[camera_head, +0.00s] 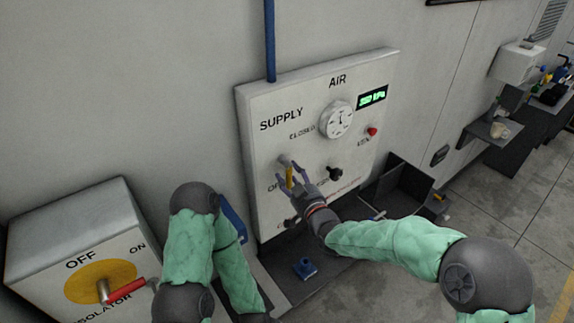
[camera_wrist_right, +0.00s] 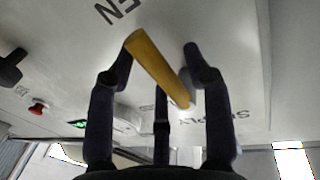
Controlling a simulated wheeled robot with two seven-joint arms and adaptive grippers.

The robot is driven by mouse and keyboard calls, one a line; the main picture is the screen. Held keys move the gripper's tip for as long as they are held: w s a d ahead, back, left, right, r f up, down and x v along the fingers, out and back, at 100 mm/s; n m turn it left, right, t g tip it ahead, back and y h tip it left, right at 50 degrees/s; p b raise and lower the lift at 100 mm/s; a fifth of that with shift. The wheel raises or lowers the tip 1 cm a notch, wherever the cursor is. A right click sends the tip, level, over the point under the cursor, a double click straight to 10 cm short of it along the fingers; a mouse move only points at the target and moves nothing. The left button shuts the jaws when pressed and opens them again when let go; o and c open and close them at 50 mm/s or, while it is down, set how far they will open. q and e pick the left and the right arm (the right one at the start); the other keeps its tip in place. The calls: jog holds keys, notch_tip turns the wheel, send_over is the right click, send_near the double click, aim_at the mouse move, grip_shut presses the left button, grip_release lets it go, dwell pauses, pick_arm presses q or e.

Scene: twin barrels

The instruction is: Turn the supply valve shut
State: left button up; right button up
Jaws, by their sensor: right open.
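The supply valve is on the pale AIR panel (camera_head: 255,150), under the word SUPPLY. Its yellow lever (camera_head: 289,177) hangs downward from a pale hub, between the CLOSED and partly hidden OPEN labels. My right gripper (camera_head: 291,174) is at the lever, its fingers spread around it.
A round gauge (camera_head: 337,119), a green display (camera_head: 372,97), a red button (camera_head: 372,131) and a black knob (camera_head: 335,173) are on the panel. An isolator box (camera_head: 75,225) with a red handle (camera_head: 127,289) stands at lower left. A dark open bin (camera_head: 402,182) sits right.

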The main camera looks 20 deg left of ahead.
jog(key=shift+w+a, duration=0.15)
grip_shut()
